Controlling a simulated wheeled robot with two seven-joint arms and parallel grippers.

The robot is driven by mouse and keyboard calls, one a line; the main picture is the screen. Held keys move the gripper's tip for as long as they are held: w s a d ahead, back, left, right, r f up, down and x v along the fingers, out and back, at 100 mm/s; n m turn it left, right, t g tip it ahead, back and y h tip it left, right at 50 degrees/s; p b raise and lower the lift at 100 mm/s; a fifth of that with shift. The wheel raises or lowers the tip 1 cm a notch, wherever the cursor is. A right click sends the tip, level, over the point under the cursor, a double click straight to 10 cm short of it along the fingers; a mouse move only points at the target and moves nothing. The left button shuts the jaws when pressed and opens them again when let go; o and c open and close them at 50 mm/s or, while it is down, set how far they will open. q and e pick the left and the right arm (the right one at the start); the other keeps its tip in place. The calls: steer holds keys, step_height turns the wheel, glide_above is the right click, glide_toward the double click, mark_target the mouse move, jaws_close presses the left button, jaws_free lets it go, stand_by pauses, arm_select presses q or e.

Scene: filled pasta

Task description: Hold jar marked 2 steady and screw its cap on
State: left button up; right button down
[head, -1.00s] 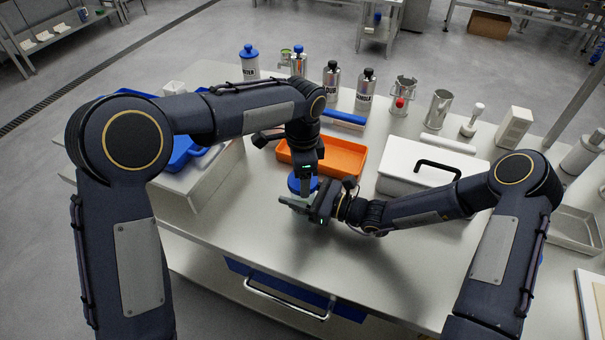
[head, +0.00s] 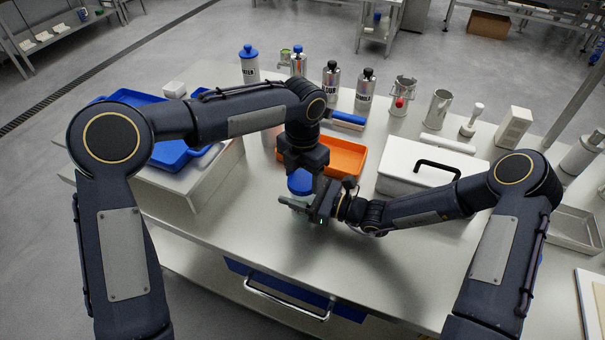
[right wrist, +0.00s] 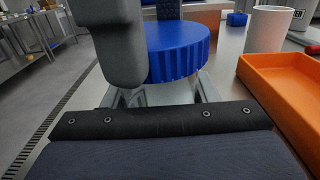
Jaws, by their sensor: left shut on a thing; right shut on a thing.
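The jar marked 2 (head: 298,197) stands upright near the front middle of the table, mostly hidden by my grippers. Its number does not show. Its ribbed blue cap (head: 300,181) sits on top; in the right wrist view the cap (right wrist: 178,50) looks level. My left gripper (head: 302,172) comes down from above and is shut on the cap, with a grey finger against its side in the right wrist view. My right gripper (head: 302,206) reaches in from the right, below the cap, and is shut on the jar.
An orange tray (head: 347,160) lies just behind the jar. A white box with a black handle (head: 397,183) stands to the right, and blue trays (head: 172,148) to the left. Bottles line the back. The table front is clear.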

arm_select(q)
steer(key=o, duration=1)
steer(key=shift+r, duration=2.25)
steer(key=shift+c, duration=0.3)
